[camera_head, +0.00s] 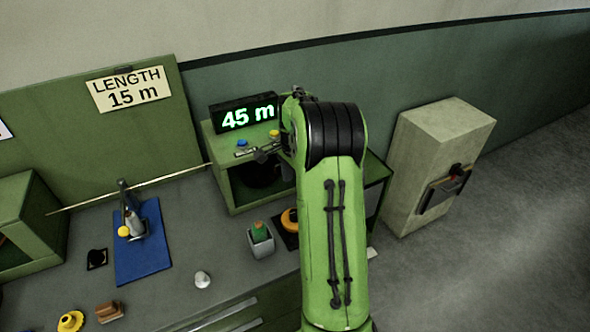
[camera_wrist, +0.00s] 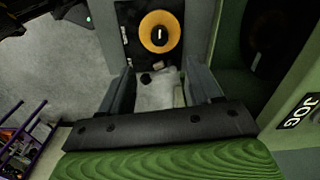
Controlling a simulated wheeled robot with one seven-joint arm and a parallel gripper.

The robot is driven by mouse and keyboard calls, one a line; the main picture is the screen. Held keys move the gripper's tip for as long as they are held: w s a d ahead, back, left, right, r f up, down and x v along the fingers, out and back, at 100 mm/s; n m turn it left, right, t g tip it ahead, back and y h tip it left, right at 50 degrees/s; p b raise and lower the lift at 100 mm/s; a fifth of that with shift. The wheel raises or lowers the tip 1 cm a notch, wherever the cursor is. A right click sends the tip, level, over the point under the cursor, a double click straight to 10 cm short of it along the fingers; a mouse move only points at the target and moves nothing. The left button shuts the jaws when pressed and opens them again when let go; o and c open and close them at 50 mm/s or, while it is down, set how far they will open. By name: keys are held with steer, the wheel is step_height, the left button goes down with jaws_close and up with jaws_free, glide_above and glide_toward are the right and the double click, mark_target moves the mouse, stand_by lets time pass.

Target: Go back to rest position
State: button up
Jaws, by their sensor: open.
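My arm reaches forward over the workbench in the head view. My gripper (camera_head: 258,153) is at the arm's far end, in front of the green box with the display, and is partly hidden by the arm. It is open, and I see nothing held in it. The display (camera_head: 246,116) reads 45 m. A sign (camera_head: 131,87) on the green back board reads LENGTH 15 m.
A blue mat (camera_head: 143,262) with a metal tool lies on the grey bench. A beige cabinet (camera_head: 437,150) stands right. Open floor lies beyond it.

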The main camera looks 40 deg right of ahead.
steer(key=shift+r, duration=1.9)
